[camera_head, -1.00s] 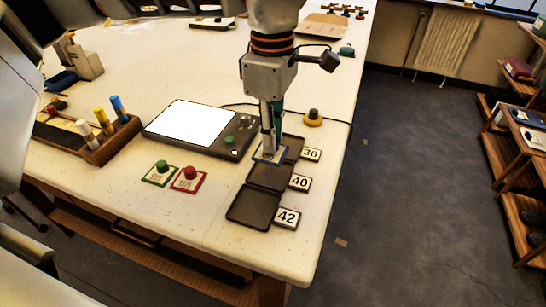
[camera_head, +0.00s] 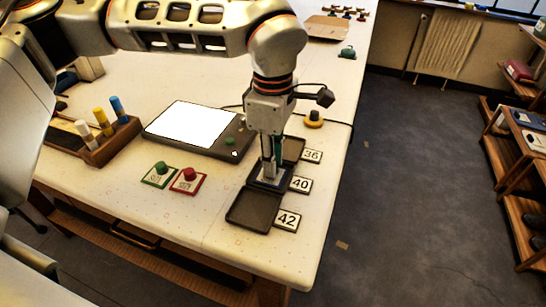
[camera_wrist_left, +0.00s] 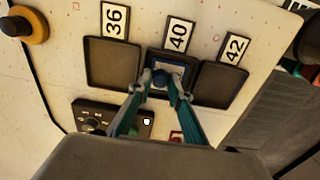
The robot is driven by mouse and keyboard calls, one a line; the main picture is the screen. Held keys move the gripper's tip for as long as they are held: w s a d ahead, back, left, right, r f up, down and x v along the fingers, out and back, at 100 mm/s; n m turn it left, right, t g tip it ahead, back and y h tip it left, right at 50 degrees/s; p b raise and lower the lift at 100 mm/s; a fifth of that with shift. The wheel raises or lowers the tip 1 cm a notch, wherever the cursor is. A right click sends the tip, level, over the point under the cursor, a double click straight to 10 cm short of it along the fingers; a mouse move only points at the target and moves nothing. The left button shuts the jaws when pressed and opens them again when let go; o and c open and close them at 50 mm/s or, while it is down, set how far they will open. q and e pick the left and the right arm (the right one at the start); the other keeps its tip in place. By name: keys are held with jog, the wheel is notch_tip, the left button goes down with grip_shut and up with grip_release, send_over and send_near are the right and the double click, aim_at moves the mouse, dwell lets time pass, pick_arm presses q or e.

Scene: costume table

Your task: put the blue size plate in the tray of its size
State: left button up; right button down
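My left gripper (camera_head: 270,172) points down over the middle tray, marked 40 (camera_head: 252,197). It is shut on the knob of the blue size plate (camera_wrist_left: 181,72). In the left wrist view the fingertips (camera_wrist_left: 162,82) stand on both sides of the dark blue knob. The plate is over or in the 40 tray; I cannot tell whether it touches the bottom. Its number is hidden. The 36 tray (camera_head: 293,149) and the 42 tray (camera_head: 254,210) are empty. The green plate (camera_head: 159,174) and red plate (camera_head: 188,181) lie on the table. My right gripper is not in view.
A dark device with a white screen (camera_head: 192,125) lies left of the trays. A wooden rack with coloured cylinders (camera_head: 108,148) is farther left. A yellow-based button (camera_head: 313,119) stands behind the trays. The table's right edge runs close beside the number cards.

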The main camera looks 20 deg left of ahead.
pick_arm(q)
jog(key=shift+o, duration=1)
jog(key=shift+w+r, duration=0.1)
jog(key=shift+r, duration=0.4)
notch_tip(320, 180, up, 11)
jog(key=p, duration=0.1)
jog(key=shift+r, duration=0.2)
